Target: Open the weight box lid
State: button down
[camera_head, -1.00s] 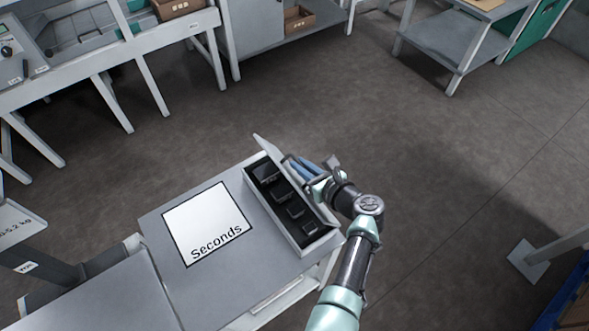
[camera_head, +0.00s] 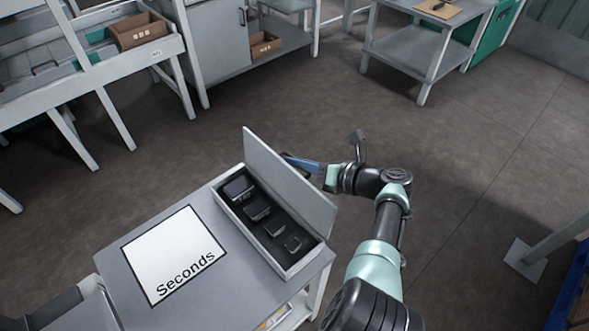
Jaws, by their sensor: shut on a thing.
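The weight box (camera_head: 262,251) is a long pale box on the table, with several dark weights (camera_head: 257,209) in its black inside. Its lid (camera_head: 288,182) stands steeply raised along the box's right long side, so the inside is open to view. My gripper (camera_head: 288,158) is at the lid's outer right side, near its far upper part, and is shut on the lid. The lid partly hides the fingertips. My arm reaches in from the lower right.
A white "Seconds" sheet (camera_head: 173,252) lies on the grey table (camera_head: 116,257) left of the box. Benches with a brown crate (camera_head: 138,31) and a cabinet (camera_head: 217,40) stand at the back. A metal post foot (camera_head: 525,259) is at right. Floor between is clear.

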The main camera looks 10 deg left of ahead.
jog(key=shift+w+d+f+b, duration=0.15)
jog(key=shift+f+b, duration=0.1)
jog(key=shift+b, duration=0.2)
dwell(0.3)
jog(key=c, duration=1.2)
grip_release()
jog(key=p+v, duration=0.4)
jog(key=v, duration=0.9)
jog(key=shift+p, duration=0.3)
jog(key=shift+c, duration=0.3)
